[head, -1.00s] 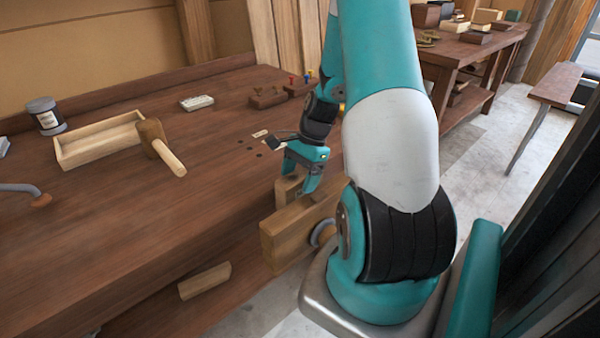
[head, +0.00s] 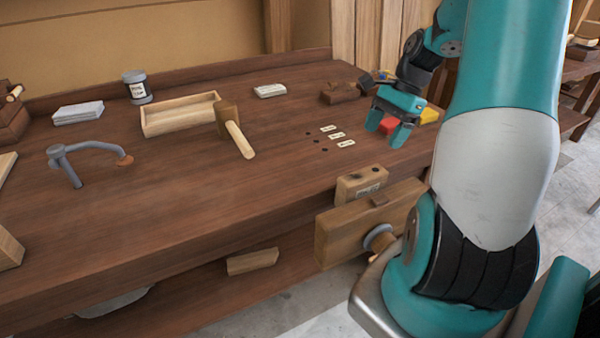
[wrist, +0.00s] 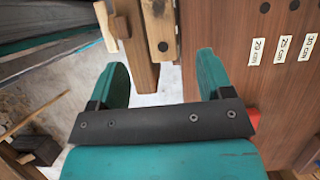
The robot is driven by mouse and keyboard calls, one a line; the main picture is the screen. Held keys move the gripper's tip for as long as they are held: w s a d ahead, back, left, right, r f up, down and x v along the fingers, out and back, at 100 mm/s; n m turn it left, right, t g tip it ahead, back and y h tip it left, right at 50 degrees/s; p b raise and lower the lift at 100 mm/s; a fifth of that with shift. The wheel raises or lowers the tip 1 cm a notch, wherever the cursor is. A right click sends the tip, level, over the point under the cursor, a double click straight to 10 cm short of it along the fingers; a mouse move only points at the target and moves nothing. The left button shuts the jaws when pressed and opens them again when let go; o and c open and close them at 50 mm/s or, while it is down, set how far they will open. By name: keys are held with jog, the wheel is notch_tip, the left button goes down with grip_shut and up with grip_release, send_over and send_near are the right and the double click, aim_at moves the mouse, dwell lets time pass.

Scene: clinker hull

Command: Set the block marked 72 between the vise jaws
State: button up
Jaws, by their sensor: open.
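The vise (head: 345,238) is at the bench's front edge, its thick wooden front jaw facing outward. A pale wooden block (head: 362,184) with a small dark mark sits behind that jaw, against the bench edge; I cannot read a number on it or tell how tightly it is held. My gripper (head: 386,130) is open above the bench, up and right of the vise, apart from the block. In the wrist view, my gripper's fingers (wrist: 163,68) are spread with nothing between them, and the vise's wooden parts (wrist: 138,50) lie beyond.
Small labels (head: 337,135) and dark holes lie left of my gripper. A red block (head: 388,126) and a yellow one (head: 428,116) are close by it. A mallet (head: 238,138), a tray (head: 180,114) and a clamp (head: 85,155) lie farther left. The bench's front middle is clear.

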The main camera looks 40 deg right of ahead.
jog(key=w+a+r+n, duration=0.25)
jog(key=a+n, duration=0.35)
jog(key=a, duration=0.4)
jog(key=w+a+r+n, duration=0.25)
jog(key=a+n, duration=0.35)
jog(key=a, duration=0.4)
jog(key=s+a+r+n, duration=0.2)
jog(key=s+a+n, duration=0.5)
jog(key=a, duration=0.2)
jog(key=s+a+r+n+g, duration=0.1)
jog(key=s+a+n, duration=0.6)
jog(key=a, duration=0.3)
jog(key=shift+a+r+n, duration=0.15)
jog(key=shift+r+n, duration=0.25)
jog(key=shift+n, duration=0.4)
